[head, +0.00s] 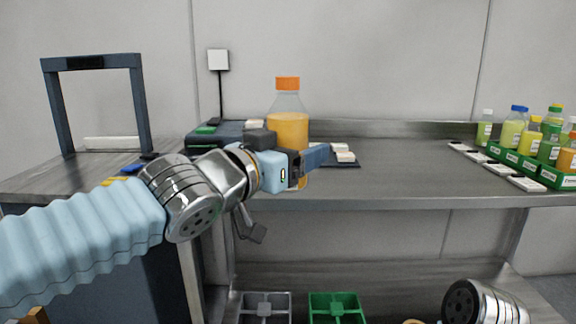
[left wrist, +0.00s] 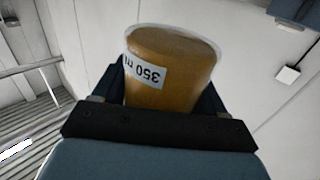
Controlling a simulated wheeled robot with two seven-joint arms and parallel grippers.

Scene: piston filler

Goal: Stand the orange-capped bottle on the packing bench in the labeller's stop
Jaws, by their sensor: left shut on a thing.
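The orange-capped bottle (head: 288,115) is clear and filled with orange liquid. It is upright in the head view. My left gripper (head: 305,165) is shut around its lower part, at the front of the bench (head: 420,180). The bottle's base shows just below the fingers. In the left wrist view the bottle (left wrist: 170,70) sits between the two fingers, with a white "350 m…" label. A dark machine with a green part (head: 207,129) stands behind my left wrist, partly hidden; I cannot tell whether it is the labeller. I cannot make out the stop.
A dark mat with white blocks (head: 343,155) lies right of the bottle. Green crates (head: 520,160) of bottles and several white pads stand at the far right. A dark frame (head: 140,100) stands at the left. The middle right of the bench is clear. Grey and green bins (head: 337,308) sit below.

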